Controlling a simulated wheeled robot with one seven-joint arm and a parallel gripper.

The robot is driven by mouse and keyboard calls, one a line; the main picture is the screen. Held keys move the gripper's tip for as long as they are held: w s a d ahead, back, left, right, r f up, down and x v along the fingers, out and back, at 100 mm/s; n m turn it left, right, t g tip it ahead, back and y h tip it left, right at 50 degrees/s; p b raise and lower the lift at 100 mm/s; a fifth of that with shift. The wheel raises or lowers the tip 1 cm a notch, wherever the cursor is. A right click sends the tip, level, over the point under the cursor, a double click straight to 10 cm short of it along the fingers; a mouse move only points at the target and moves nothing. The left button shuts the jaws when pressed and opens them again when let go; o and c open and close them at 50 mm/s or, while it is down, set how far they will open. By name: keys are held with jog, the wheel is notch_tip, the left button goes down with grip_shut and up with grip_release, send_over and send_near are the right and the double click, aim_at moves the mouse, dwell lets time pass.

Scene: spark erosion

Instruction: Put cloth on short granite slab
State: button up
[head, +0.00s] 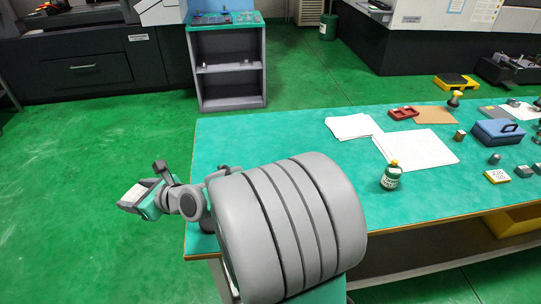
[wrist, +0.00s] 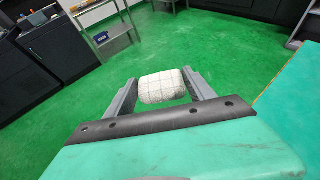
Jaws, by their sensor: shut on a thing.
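My gripper (wrist: 161,78) is shut on a white cloth (wrist: 162,88) with a faint grid pattern. The cloth is a rounded bundle between the two grey fingers and hangs over the green floor in the wrist view. In the head view my arm reaches left, past the near left end of the green table (head: 260,135). My fingers and the cloth cannot be made out there. I cannot pick out a short granite slab for sure in either view.
A grey shelf cabinet (head: 230,80) stands behind. A yellow bin (head: 515,221) sits below the table's right side.

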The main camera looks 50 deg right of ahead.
jog(key=s+d+f+m+h+b, duration=0.1)
jog(key=s+d+m+h+b, duration=0.15)
jog(key=d, duration=0.95)
jog(key=s+d+f+m+h+b, duration=0.2)
jog(key=d+b, duration=0.1)
jog(key=d, duration=0.9)
jog(key=s+d+m+h+b, duration=0.3)
jog(key=s+d+h+b, duration=0.1)
jog(key=s+d, duration=1.2)
jog(key=shift+n, duration=0.25)
jog(key=w+f, duration=0.3)
jog(key=w, duration=0.1)
jog(key=w+d+f+b, duration=0.1)
jog(key=w+f, duration=0.3)
jog(key=w, duration=0.1)
jog(key=w+d+f, duration=0.1)
jog(key=w+f, duration=0.2)
jog(key=w, duration=0.2)
jog(key=shift+w+f+b, duration=0.2)
jog(key=shift+w+b, duration=0.05)
jog(key=shift+b, duration=0.1)
jog(key=shift+w+f+b, duration=0.15)
jog(key=shift+f+b, duration=0.2)
jog(key=shift+f, duration=1.3)
jog(key=shift+f, duration=0.1)
jog(key=o, duration=1.4)
jog(key=shift+f, duration=0.1)
jog(key=shift+c, duration=0.2)
